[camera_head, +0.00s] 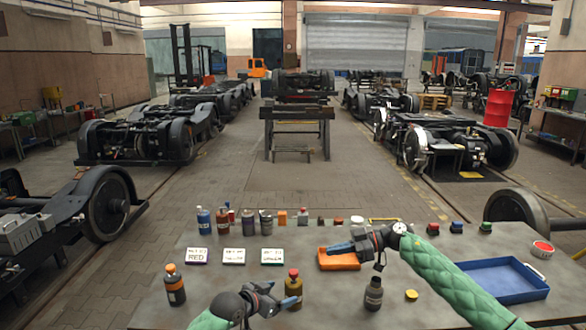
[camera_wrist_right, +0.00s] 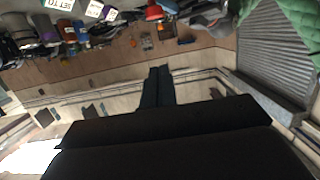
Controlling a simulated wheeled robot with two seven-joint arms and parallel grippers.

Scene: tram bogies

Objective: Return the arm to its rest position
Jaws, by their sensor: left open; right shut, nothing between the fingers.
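My right arm in its green sleeve (camera_head: 447,275) reaches in from the lower right over the table. My right gripper (camera_head: 331,248) points left above the orange tray (camera_head: 340,264), with its fingers together and empty. In the right wrist view the two dark fingers (camera_wrist_right: 157,86) lie close side by side with nothing between them. My left gripper (camera_head: 281,294) is low in the head view, near the front of the table, open and holding nothing. It is close beside a brown bottle with a red cap (camera_head: 293,287); I cannot tell whether they touch.
The grey table (camera_head: 220,287) bears a brown orange-capped bottle (camera_head: 175,287), a dark bottle (camera_head: 373,296), a yellow disc (camera_head: 411,295), a blue tray (camera_head: 502,282) and label cards (camera_head: 197,256). Several bottles and small items line the back edge. Bogies (camera_head: 140,138) stand beyond.

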